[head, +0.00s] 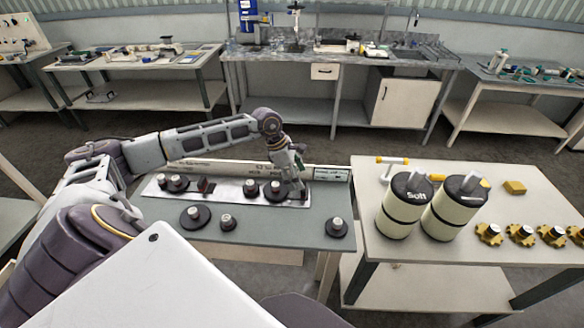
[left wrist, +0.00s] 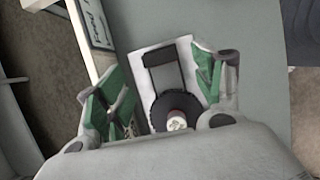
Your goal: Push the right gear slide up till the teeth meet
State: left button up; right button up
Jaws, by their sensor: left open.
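A long pale plate (head: 226,196) carries several dark gears with silver knobs. A large dark gear (head: 275,191) sits near its right end, with a smaller one (head: 250,187) just left of it. My left gripper (head: 298,188) is low over the plate's right end. In the left wrist view, my left gripper (left wrist: 157,72) is open, its green-padded fingers on either side of a dark gear (left wrist: 172,112) with a silver knob, by a dark slot frame (left wrist: 164,75). I cannot tell whether the fingers touch it or whether teeth mesh. My right gripper is not in view.
Loose gears lie on the grey-green table (head: 270,232) in front of the plate: a large one (head: 194,217), a small one (head: 227,222) and one at right (head: 337,228). A sign board stands behind the plate.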

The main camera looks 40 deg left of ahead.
aim_at(297, 194)
pick_arm(q)
jog(key=shift+p+x, duration=0.55)
jog(key=shift+x, duration=2.8)
jog(key=shift+c, duration=0.3)
jog(key=c, duration=1.2)
jog(key=shift+o, duration=0.2)
jog(key=shift+s+a, duration=0.5)
jog(key=shift+a, duration=0.35)
jog(key=o, duration=1.2)
